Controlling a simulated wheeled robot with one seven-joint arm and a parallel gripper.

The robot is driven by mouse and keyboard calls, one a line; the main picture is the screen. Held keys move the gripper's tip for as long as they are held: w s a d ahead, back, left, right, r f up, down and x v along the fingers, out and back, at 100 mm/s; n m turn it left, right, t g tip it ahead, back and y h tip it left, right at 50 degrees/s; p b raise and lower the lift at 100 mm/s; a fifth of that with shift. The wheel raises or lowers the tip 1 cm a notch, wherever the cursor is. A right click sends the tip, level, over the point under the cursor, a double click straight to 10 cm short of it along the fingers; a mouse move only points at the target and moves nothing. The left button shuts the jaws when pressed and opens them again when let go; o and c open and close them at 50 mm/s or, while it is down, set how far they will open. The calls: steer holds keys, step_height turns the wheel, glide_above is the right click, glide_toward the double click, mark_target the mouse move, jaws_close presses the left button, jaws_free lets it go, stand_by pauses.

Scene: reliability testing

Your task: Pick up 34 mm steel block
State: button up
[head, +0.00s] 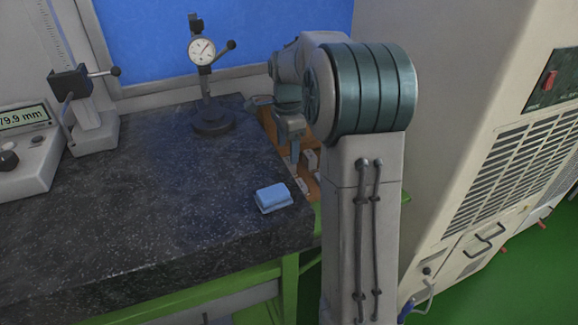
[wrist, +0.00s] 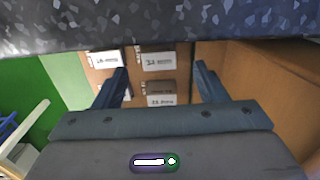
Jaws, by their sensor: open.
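A wooden case with labelled compartments stands beside the granite slab, mostly hidden behind my arm in the head view. In the wrist view, white labels lie in it; the nearer one (wrist: 160,101) seems to end in "mm", but its number is too blurred to read surely. A dark brownish block-like shape (wrist: 161,87) sits just beyond that label. I cannot tell for certain which piece is the 34 mm steel block. My gripper (wrist: 160,70) is open, its two fingers apart over the case with nothing between them. In the head view my gripper (head: 293,150) points down into the case.
The dark granite slab (head: 150,200) edges close along the case. On it are a blue-and-white block-shaped item (head: 272,197), a dial gauge stand (head: 210,118) and a height gauge (head: 90,115). A beige cabinet (head: 480,120) stands to the right.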

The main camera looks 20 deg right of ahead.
mark_target(289, 166)
step_height(289, 166, down, 5)
steer(key=shift+d+r+p, duration=0.1)
steer(key=shift+d+p, duration=0.05)
steer(key=shift+p, duration=0.15)
steer(key=c, duration=1.3)
steer(key=shift+o, duration=0.2)
steer(key=shift+r, duration=0.1)
